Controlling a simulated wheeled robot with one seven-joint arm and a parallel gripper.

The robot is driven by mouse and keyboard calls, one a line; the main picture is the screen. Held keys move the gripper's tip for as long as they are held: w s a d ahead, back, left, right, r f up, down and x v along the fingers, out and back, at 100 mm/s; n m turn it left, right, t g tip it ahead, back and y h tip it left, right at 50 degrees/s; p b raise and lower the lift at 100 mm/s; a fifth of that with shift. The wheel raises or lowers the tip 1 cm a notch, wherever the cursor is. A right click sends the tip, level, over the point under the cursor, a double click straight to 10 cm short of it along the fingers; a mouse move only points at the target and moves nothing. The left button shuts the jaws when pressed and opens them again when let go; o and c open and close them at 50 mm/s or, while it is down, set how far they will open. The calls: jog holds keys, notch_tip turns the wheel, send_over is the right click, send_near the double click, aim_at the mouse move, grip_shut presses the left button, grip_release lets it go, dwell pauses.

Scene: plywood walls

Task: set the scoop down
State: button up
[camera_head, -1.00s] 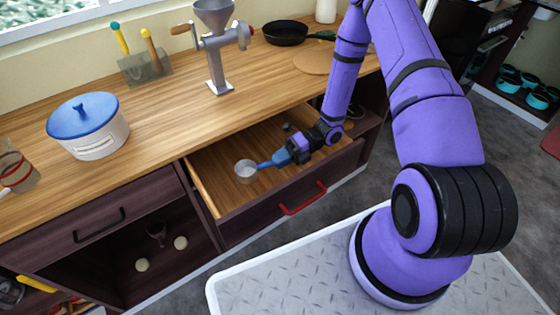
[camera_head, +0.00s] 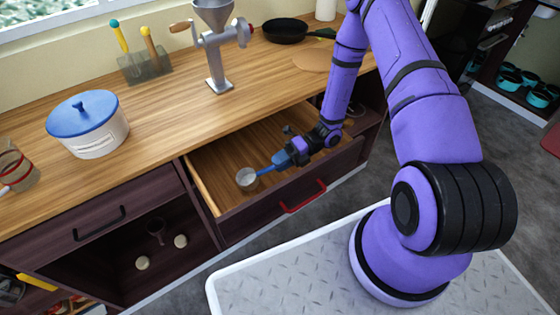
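The scoop has a small metal cup (camera_head: 247,179) and a blue handle (camera_head: 268,169). It is inside the open wooden drawer (camera_head: 225,160), with the cup near the drawer's left front part. The cup looks low, at or close to the drawer floor; I cannot tell if it touches. My gripper (camera_head: 288,157) is over the drawer at the right end of the blue handle. Its fingers are small and partly hidden, so I cannot tell whether they still close on the handle.
The drawer has a red handle (camera_head: 302,197). The wooden counter (camera_head: 160,130) behind it holds a blue-lidded pot (camera_head: 88,124), a metal grinder (camera_head: 215,45), a utensil holder (camera_head: 145,66) and a black pan (camera_head: 285,31). The drawer's back area looks empty.

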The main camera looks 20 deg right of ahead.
jog(key=shift+o, duration=0.4)
jog(key=shift+r, duration=0.3)
jog(key=r+v, duration=0.1)
jog(key=v, duration=1.1)
notch_tip(320, 180, up, 15)
jog(key=a+n+g+h, duration=0.2)
jog(key=n+h, duration=0.2)
jog(key=n, duration=0.6)
jog(key=s+a+r+n+t+h, duration=0.1)
jog(key=s+r+n+t+h, duration=0.1)
jog(key=s+r+n+h, duration=0.65)
jog(key=s+a+r+n+t, duration=0.15)
jog(key=r+n, duration=0.45)
jog(key=r, duration=0.7)
jog(key=s+r+n+t+h, duration=0.2)
jog(key=s+r+n+t, duration=0.3)
jog(key=s+r+n, duration=0.3)
jog(key=s+n, duration=0.1)
jog(key=s, duration=0.2)
jog(key=shift+h, duration=0.35)
